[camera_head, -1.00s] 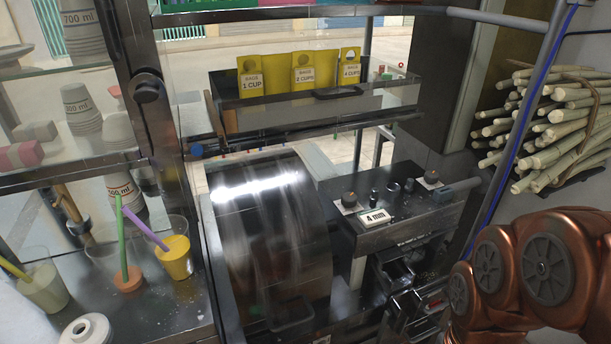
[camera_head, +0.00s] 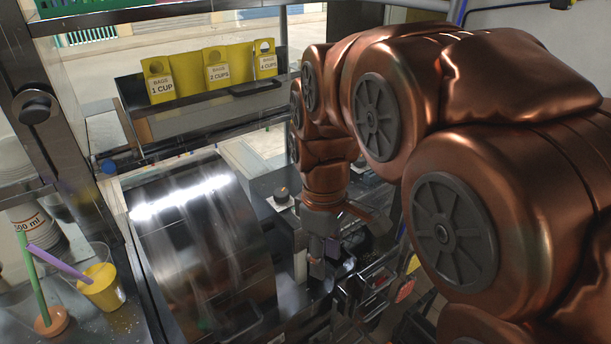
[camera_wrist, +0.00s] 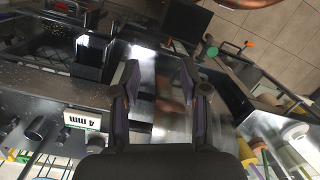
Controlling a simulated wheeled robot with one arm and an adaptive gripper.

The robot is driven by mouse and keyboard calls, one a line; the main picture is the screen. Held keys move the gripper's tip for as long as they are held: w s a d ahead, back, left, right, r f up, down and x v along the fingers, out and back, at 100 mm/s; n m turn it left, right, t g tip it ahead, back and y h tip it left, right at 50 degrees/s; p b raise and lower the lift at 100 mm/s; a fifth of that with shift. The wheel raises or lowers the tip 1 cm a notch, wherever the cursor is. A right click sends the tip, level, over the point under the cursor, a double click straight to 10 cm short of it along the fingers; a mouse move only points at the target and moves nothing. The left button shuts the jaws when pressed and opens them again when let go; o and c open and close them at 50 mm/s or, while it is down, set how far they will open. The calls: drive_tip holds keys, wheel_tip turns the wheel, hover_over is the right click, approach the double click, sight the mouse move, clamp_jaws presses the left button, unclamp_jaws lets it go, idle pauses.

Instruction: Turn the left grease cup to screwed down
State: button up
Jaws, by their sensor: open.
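A dark round cap (camera_head: 281,194) on a pale plate stands at the left end of the press's top housing in the head view. By its place it looks like the left grease cup, but I cannot be sure. My gripper (camera_head: 317,258) is to the right of it and lower, in front of the housing, apart from it. In the wrist view my gripper (camera_wrist: 158,75) has its two fingers spread with nothing between them. My arm hides the right part of the housing in the head view.
The curved shiny cover (camera_head: 200,240) stands left of my gripper. The "4 mm" sign (camera_wrist: 82,120) is left of the fingers in the wrist view. A shelf (camera_head: 215,110) holds yellow bags behind. A cup of yellow juice (camera_head: 101,287) stands at the left.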

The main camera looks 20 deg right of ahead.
drive_tip(key=w+d+r+n, duration=0.1)
drive_tip(key=w+d+n, duration=0.2)
drive_tip(key=w+n, duration=0.3)
drive_tip(key=w+d+r+n, duration=0.1)
drive_tip(key=w+n, duration=0.5)
drive_tip(key=w, duration=0.6)
drive_tip(key=w+d+r+n+t, duration=0.1)
drive_tip(key=w+d+n, duration=0.3)
drive_tip(key=w, duration=0.5)
drive_tip(key=shift+w+d+r+n+p, duration=0.1)
drive_tip(key=shift+d+r+n+p, duration=0.1)
drive_tip(key=shift+n, duration=0.45)
drive_tip(key=shift+w+d+r+n+p, duration=0.1)
drive_tip(key=shift+d+n+p, duration=0.1)
drive_tip(key=shift+n, duration=0.45)
drive_tip(key=shift+w+f, duration=0.15)
drive_tip(key=shift+f, duration=0.2)
drive_tip(key=shift+f+p, duration=1.25)
drive_tip(key=shift+f, duration=2.4)
clamp_jaws()
